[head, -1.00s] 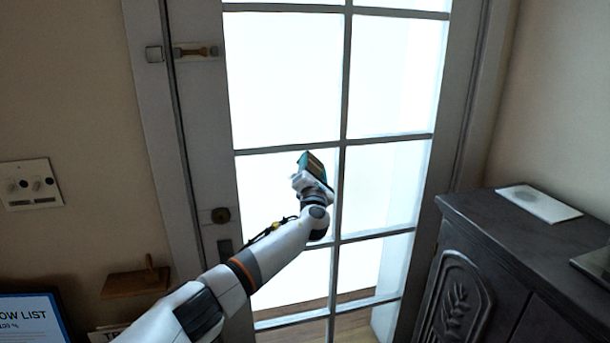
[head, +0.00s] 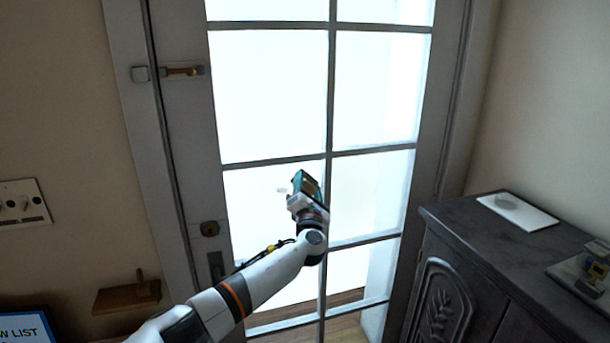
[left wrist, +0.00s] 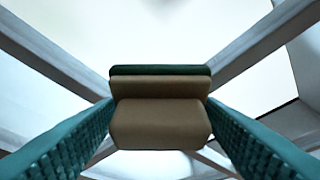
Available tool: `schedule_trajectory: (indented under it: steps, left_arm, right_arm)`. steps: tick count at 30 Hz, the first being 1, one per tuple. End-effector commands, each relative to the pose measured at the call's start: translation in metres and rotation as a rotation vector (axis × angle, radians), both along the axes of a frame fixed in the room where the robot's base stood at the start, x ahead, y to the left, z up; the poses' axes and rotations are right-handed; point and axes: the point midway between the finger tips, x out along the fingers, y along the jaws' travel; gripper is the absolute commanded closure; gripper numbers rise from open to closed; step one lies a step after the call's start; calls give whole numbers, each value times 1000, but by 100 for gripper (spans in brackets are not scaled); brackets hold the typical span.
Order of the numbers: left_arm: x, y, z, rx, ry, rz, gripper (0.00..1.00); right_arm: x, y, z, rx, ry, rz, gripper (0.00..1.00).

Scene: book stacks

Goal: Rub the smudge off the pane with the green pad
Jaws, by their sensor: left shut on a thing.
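My left gripper (head: 304,184) is shut on a block-shaped pad and holds it in front of a glass pane (head: 250,205) of the door, left of the upright bar. In the left wrist view, the pad (left wrist: 160,115) sits between the teal ribbed fingers, with a tan body and a dark green layer (left wrist: 160,71) at its far side. I cannot tell whether the pad touches the glass. A small faint pale-grey mark (head: 282,190) shows on the pane just left of the gripper. A faint grey blur (left wrist: 191,4) shows at the top of the left wrist view. My right gripper is out of view.
A dark carved cabinet (head: 470,270) stands at the right, with a white plate (head: 535,216) bearing a greyish oval on it. A small object (head: 590,268) lies nearer on its top. A brown wall shelf (head: 125,298) and a switch plate (head: 22,203) are at the left.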

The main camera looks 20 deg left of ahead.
Motion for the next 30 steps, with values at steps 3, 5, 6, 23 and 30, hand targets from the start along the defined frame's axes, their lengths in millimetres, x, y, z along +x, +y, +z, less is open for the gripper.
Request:
schedule_trajectory:
  steps: [3, 5, 6, 23, 30]
  left_arm:
    - [-9, -7, 4, 0, 0, -1, 57]
    - [-12, -9, 3, 0, 1, -1, 57]
    - [-13, -10, 2, 0, 1, -1, 57]
    - [-24, -18, 4, -1, 1, -2, 57]
    - [-39, -29, 2, -2, -1, -1, 57]
  right_arm:
    - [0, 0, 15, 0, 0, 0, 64]
    - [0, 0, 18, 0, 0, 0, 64]
    - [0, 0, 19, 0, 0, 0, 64]
    - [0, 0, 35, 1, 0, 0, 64]
    - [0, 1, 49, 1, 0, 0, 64]
